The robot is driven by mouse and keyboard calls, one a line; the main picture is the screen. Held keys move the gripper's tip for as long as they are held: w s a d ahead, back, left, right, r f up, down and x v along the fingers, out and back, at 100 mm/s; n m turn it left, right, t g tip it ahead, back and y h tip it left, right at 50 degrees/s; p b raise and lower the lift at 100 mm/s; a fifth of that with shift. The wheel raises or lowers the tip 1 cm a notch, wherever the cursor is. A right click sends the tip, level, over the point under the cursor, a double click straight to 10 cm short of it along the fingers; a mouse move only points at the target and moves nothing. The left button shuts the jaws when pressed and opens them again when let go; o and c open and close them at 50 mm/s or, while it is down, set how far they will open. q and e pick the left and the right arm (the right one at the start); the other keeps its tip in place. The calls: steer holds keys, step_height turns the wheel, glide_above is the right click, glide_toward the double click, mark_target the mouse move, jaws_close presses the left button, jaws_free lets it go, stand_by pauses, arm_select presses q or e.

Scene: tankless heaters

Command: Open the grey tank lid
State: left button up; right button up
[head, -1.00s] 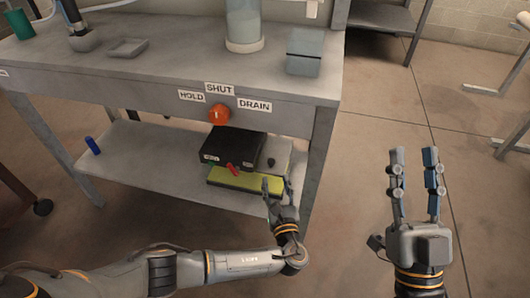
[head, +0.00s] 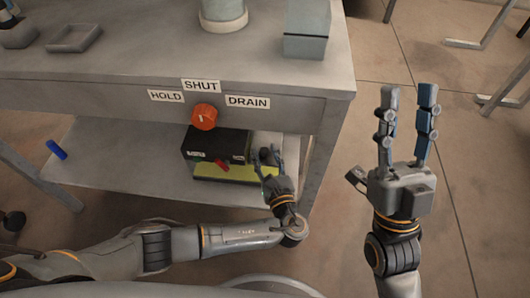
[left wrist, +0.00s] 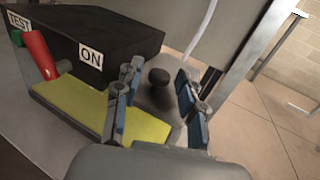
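A grey lid with a dark round knob (left wrist: 160,78) sits on the lower shelf, beside a black box (left wrist: 90,40). In the left wrist view the grey lid surface (left wrist: 152,100) shows around the knob. My left gripper (left wrist: 160,72) is open, with one finger on each side of the knob in that view. I cannot tell whether it touches. In the head view my left gripper (head: 267,156) covers most of the lid. My right gripper (head: 407,95) is open and empty, to the right of the bench.
A yellow slab (left wrist: 100,110) lies at the front of the black box. A red lever (left wrist: 40,55) sticks out from the box. The bench top (head: 150,60) overhangs the shelf, with an orange knob (head: 204,117) on its front. A bench leg (head: 322,150) stands close right.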

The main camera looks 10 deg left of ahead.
arm_select(q)
jaws_close()
